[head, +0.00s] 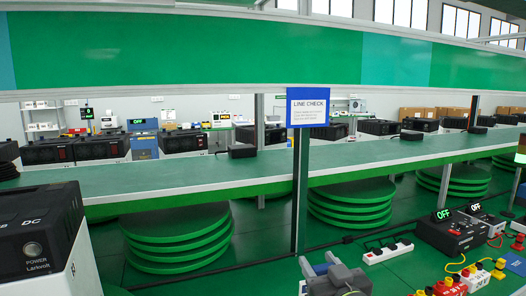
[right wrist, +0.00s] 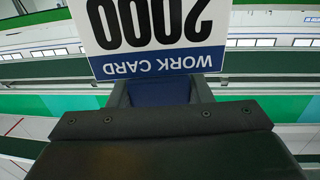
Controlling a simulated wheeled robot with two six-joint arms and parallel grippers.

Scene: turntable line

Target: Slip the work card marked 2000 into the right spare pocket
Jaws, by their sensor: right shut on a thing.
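The work card (right wrist: 155,30) is white with a blue band reading WORK CARD and the number 2000; it appears upside down in the right wrist view. My right gripper (right wrist: 160,92) is shut on the card's blue-banded edge, and the card extends beyond the fingertips. In the head view my right gripper (head: 322,267) is low, right of the middle, in front of the green post; the card cannot be made out clearly there. I cannot identify the right spare pocket in either view. My left gripper is out of view.
A LINE CHECK sign (head: 308,107) hangs on a green post (head: 300,190). Stacked green discs (head: 178,245) stand under the long shelf (head: 260,168). A power strip (head: 388,250), a black OFF unit (head: 452,232) and a DC box (head: 40,235) crowd the green surface.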

